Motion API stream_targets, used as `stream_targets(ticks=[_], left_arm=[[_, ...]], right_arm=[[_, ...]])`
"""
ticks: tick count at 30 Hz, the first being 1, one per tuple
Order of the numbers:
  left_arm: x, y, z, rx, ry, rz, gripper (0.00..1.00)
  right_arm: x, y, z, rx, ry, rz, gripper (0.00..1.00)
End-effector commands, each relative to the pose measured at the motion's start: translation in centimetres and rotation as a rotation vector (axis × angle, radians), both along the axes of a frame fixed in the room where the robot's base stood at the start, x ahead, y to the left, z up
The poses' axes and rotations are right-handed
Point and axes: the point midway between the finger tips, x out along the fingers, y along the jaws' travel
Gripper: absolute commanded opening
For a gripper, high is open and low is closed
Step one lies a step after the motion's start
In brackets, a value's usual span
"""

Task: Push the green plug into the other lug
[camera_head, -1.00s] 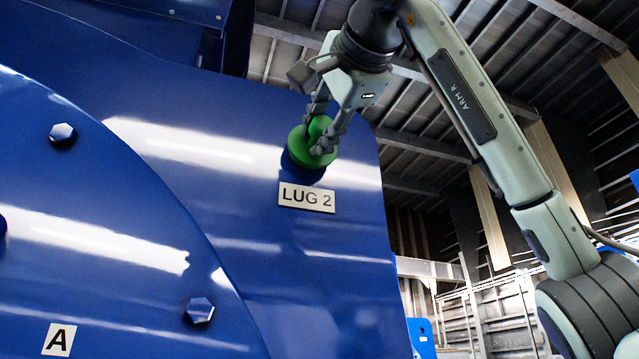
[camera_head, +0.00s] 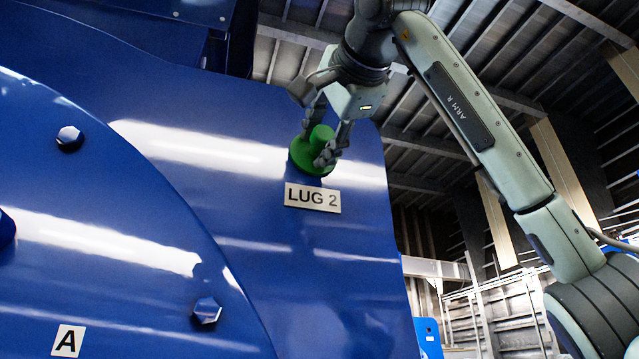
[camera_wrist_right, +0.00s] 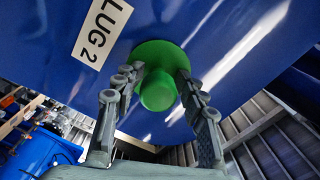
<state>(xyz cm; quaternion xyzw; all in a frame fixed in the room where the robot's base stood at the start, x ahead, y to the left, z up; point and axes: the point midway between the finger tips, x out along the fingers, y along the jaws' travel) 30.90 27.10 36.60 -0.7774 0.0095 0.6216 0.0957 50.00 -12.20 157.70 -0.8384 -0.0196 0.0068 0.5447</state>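The green plug (camera_head: 310,160), a round flange with a knob, sits against the blue motor housing (camera_head: 210,190) just above the "LUG 2" label (camera_head: 313,198). In the right wrist view the plug's knob (camera_wrist_right: 158,91) faces me and its flange looks flush with the blue surface. The lug behind it is hidden. My right gripper (camera_head: 327,133) is open around the knob. In the right wrist view its fingers (camera_wrist_right: 157,78) stand on either side of the knob, with a small gap showing at each. My left gripper is not in view.
Bolt heads (camera_head: 70,138) stick out of the round blue cover at the left, beside an "A" label (camera_head: 68,341). A blue ledge (camera_head: 170,12) overhangs at the top. Open space lies right of the housing, below a ribbed roof.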

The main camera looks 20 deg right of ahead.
Motion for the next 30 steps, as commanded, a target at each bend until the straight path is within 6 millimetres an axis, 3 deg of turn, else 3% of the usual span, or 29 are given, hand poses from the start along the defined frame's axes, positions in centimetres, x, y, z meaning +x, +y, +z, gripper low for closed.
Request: stream_targets(ticks=[14, 30], left_arm=[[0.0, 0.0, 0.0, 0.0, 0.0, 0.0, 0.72], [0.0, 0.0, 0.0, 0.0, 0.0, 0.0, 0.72]], right_arm=[[-0.9, 0.0, 0.1, -0.001, -0.003, 0.0, 0.53], [-10.8, -0.4, 0.0, 0.0, -0.002, 0.0, 0.53]])
